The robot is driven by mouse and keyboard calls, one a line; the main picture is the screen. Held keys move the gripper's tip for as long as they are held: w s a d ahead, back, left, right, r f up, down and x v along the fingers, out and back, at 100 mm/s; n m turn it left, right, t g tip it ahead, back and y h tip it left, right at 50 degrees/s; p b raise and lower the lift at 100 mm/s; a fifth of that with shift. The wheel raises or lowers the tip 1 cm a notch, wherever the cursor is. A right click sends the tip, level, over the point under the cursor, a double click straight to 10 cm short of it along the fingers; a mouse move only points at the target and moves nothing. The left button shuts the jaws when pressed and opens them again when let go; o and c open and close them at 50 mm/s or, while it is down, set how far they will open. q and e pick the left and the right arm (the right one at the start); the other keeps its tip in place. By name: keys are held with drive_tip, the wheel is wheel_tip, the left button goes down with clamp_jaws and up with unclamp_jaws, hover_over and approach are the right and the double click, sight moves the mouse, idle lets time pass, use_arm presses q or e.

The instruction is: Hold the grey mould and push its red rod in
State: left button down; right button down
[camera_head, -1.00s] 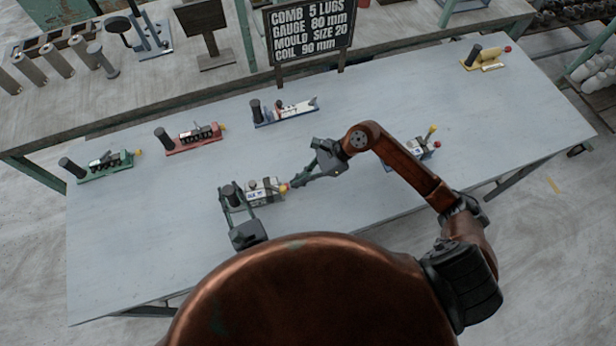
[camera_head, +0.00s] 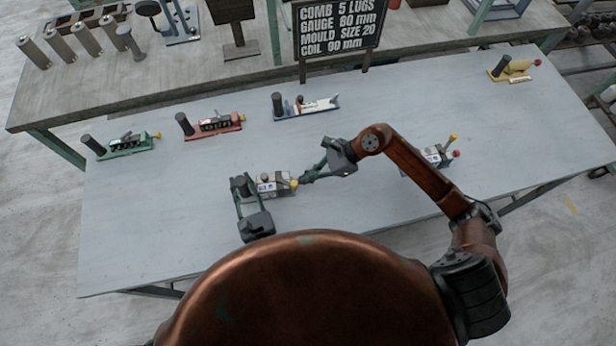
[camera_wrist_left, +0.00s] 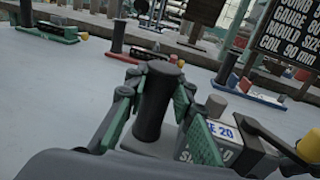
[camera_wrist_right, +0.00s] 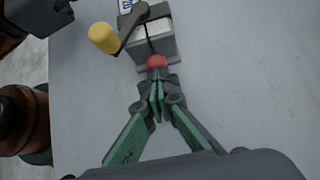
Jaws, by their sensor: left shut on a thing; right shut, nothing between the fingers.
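The grey mould (camera_head: 273,186) lies on the table, with a "SIZE 20" label, a dark upright post and a yellow knob. My left gripper (camera_head: 242,188) is shut around the dark post (camera_wrist_left: 155,100), one finger on each side. The red knob of the rod (camera_wrist_right: 156,61) shows in the right wrist view, close to the mould's end face. My right gripper (camera_wrist_right: 157,88) is shut and empty, its tips at the red knob and in line with it. I cannot tell whether they touch. The rod itself is hidden.
Green (camera_head: 127,146), red (camera_head: 214,125) and blue-based (camera_head: 307,107) devices stand along the back. A yellow one (camera_head: 513,70) is at the far right. Another mould-like device (camera_head: 434,156) sits partly behind my right arm. The table front is clear. A sign (camera_head: 338,28) stands behind.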

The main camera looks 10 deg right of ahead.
use_arm(q)
drive_tip(key=shift+s+d+f+h, duration=0.1)
drive_tip(key=shift+d+f+h, duration=0.15)
drive_tip(key=shift+d, duration=0.35)
use_arm(e)
drive_tip(key=d, duration=0.3)
drive_tip(key=shift+s+d, duration=0.25)
drive_tip(key=shift+d, duration=0.1)
use_arm(q)
drive_tip(key=shift+a, duration=0.3)
use_arm(e)
drive_tip(key=v, duration=1)
drive_tip(key=shift+d, duration=0.15)
use_arm(q)
drive_tip(key=c, duration=1.8)
unclamp_jaws()
drive_tip(key=shift+o, duration=1.1)
drive_tip(key=shift+r, duration=0.15)
use_arm(e)
drive_tip(key=shift+w, duration=0.1)
use_arm(q)
drive_tip(key=shift+r, duration=0.1)
use_arm(e)
drive_tip(key=shift+r, duration=0.1)
